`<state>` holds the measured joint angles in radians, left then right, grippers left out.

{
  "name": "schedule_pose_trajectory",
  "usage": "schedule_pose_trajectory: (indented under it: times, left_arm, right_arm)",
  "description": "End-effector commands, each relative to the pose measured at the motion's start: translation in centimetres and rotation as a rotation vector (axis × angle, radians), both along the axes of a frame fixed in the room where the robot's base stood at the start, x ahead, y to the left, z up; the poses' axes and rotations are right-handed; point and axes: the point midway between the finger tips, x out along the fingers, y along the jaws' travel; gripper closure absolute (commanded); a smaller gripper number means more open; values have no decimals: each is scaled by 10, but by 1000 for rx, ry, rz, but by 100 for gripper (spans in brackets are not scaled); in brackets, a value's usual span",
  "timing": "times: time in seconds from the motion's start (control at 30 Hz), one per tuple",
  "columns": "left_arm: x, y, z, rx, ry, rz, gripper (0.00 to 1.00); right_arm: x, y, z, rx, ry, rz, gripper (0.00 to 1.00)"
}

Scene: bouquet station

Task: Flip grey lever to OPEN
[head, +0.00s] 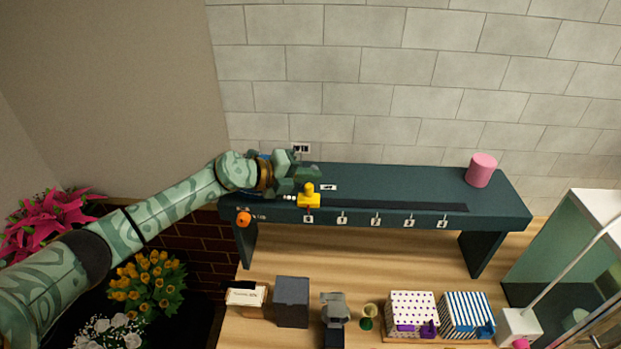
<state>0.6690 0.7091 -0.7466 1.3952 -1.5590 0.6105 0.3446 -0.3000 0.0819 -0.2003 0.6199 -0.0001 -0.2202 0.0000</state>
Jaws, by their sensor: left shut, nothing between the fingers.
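My left gripper (312,174) is shut and empty, over the left part of the dark teal shelf (400,182). It is just behind a yellow slider block (309,200); I cannot tell whether they touch. No grey lever can be made out for certain; the gripper and wrist hide part of the shelf's left end. A small white label (328,187) lies right of the fingers, and another small plate (301,148) is on the wall behind; their print is too small to read. My right gripper is not in view.
An orange knob (244,219) is on the shelf's front left. A pink cylinder (481,170) stands at its right end. Below are a dark grey box (292,302), a grey device (335,308), a dotted box (411,312) and a striped box (467,314). Flowers (148,282) stand at left.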

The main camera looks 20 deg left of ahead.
Motion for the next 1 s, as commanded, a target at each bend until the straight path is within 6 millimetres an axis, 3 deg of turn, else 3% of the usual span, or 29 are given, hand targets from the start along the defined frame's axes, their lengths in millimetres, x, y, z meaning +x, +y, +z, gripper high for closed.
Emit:
schedule_pose_trajectory:
  times: [0.53,1.0]
  left_arm:
    - [-2,8,3,-35,-11,1,100]
    - [-6,24,7,-33,-10,3,100]
  right_arm:
    - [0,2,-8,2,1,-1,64]
    - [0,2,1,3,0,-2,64]
